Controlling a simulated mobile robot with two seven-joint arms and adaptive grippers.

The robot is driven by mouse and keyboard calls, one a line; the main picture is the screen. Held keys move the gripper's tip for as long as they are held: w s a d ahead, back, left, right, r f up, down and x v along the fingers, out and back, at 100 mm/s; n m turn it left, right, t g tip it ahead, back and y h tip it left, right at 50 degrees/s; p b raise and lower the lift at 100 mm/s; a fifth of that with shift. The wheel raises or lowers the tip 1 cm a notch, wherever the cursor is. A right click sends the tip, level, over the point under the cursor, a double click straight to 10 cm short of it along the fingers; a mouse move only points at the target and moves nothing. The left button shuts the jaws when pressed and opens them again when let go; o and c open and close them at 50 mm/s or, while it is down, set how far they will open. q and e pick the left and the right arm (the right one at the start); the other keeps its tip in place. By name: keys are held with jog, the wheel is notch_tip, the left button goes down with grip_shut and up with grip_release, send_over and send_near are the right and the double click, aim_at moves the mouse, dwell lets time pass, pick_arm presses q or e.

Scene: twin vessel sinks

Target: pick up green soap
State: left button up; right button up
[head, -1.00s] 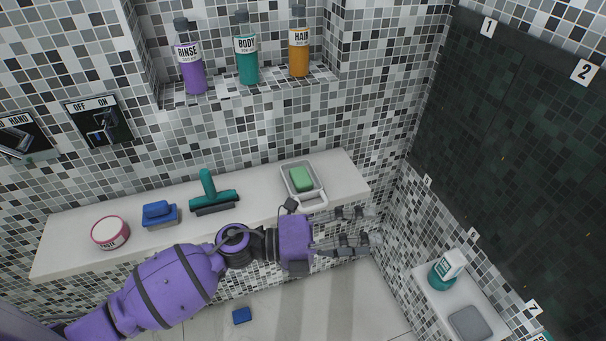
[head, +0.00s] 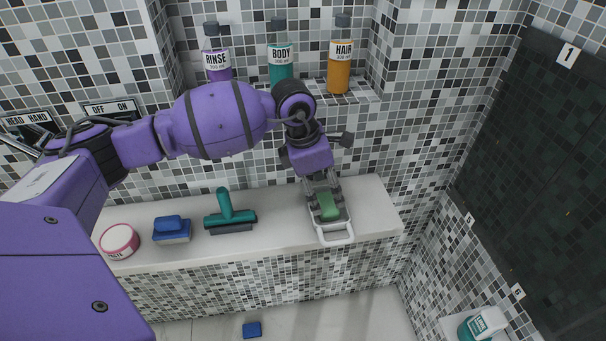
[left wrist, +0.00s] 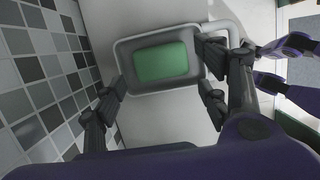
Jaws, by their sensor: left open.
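The green soap (head: 327,205) lies in a grey tray (head: 345,222) with a white handle, near the right end of the white ledge. My left gripper (head: 321,188) is open and points down at the soap from above. In the left wrist view, the soap (left wrist: 162,64) lies in the tray (left wrist: 124,50), and the open fingers of my left gripper (left wrist: 160,97) are spread either side, nearer the camera. Nothing is held between them. My right gripper is not seen in the head view.
A teal squeegee (head: 229,214), a blue brush (head: 172,230) and a pink-rimmed round tub (head: 119,241) stand left on the ledge (head: 280,207). RINSE, BODY and HAIR (head: 340,65) bottles stand in the niche behind my arm. A blue block (head: 252,329) lies on the floor.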

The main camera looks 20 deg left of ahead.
aim_at(328, 202)
pick_arm(q)
jog(key=x, duration=0.4)
jog(key=shift+w+d+f, duration=0.1)
jog(key=shift+f, duration=0.2)
jog(key=shift+r, duration=0.1)
jog(key=c, duration=0.8)
jog(key=shift+r, duration=0.1)
